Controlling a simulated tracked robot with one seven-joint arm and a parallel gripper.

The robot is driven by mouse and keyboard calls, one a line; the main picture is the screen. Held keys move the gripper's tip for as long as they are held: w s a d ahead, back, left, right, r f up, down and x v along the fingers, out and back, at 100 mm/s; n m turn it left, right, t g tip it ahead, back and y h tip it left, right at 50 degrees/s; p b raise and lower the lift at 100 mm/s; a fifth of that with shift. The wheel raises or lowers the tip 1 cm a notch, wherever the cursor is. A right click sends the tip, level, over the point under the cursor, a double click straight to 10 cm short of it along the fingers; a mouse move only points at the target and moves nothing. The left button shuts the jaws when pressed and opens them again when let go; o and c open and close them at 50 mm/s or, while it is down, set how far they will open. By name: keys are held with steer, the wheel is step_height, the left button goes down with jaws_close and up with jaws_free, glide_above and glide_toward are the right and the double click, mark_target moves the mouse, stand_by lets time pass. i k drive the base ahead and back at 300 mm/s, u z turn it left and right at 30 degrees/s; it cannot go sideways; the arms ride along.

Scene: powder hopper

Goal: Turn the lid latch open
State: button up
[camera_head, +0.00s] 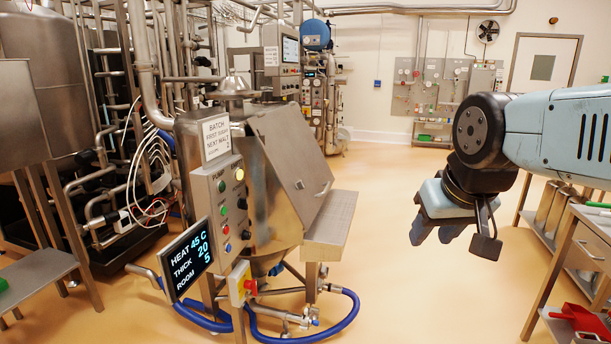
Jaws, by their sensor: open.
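The steel hopper (262,212) stands left of centre, behind a control panel. Its slanted flat lid (285,140) lies on the side facing right and looks closed. A small dark fitting (300,184) and a bar-like handle (323,189) show near the lid's lower edge. I cannot tell for sure which of them is the latch, or how it is turned. My gripper (438,236) hangs in free air to the right of the hopper, pointing down. It is open and empty, well apart from the lid.
A steel ledge (331,222) juts out below the lid. The control panel (226,205) and a display (187,258) stand in front of the hopper. Blue hoses (345,315) lie at its foot. The floor between is clear.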

mark_target(299, 185)
steer(key=i, duration=1.9)
